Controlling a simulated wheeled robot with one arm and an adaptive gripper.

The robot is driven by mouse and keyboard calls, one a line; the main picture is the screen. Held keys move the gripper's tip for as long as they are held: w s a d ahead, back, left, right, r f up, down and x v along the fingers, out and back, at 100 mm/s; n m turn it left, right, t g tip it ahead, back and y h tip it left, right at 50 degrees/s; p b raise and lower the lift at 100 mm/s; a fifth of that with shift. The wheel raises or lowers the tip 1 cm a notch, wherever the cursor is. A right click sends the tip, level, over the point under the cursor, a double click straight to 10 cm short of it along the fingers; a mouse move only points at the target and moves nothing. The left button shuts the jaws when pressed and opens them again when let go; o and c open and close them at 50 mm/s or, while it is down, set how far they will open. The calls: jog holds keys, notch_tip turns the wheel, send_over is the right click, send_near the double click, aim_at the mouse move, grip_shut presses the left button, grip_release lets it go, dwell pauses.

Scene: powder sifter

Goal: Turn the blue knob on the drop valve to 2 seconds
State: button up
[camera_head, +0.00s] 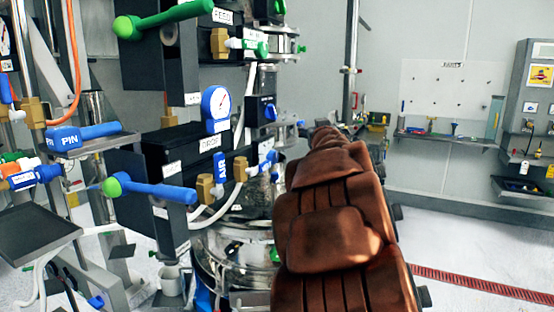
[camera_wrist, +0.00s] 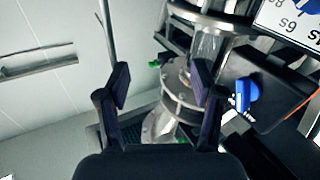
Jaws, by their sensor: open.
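My gripper (camera_wrist: 160,85) is open and empty in the wrist view, its two dark fingers spread apart. A blue knob (camera_wrist: 247,92) on a black box is to the right of the fingers, apart from them. A white dial plate (camera_wrist: 287,22) marked 6s and 8s is cut off at the upper right corner; a bit of blue shows on it. In the head view, the DROP label (camera_head: 209,143) is on a black box, and a blue knob (camera_head: 270,110) is on a dark box behind it. I cannot tell which setting either knob points to. My brown arm hides my gripper there.
A blue-rimmed gauge (camera_head: 217,103), a blue lever with a green ball (camera_head: 150,189) and white hoses crowd the left. A metal vessel (camera_head: 238,252) stands beside my arm. A metal column with flanges (camera_wrist: 180,95) is behind the fingers. The floor at right is clear.

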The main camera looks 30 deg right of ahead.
jog(key=w+r+n+t+y, duration=0.1)
jog(key=w+n+t+y, duration=0.2)
jog(key=n+g+y, duration=0.4)
jog(key=n+y, duration=0.3)
jog(key=y, duration=0.8)
send_near(276, 157)
jog(key=x, duration=0.2)
jog(key=shift+p+x, duration=0.35)
jog(key=shift+x, duration=3.6)
jog(key=c, duration=1.1)
jog(key=shift+n, duration=0.3)
jog(key=shift+c, duration=0.3)
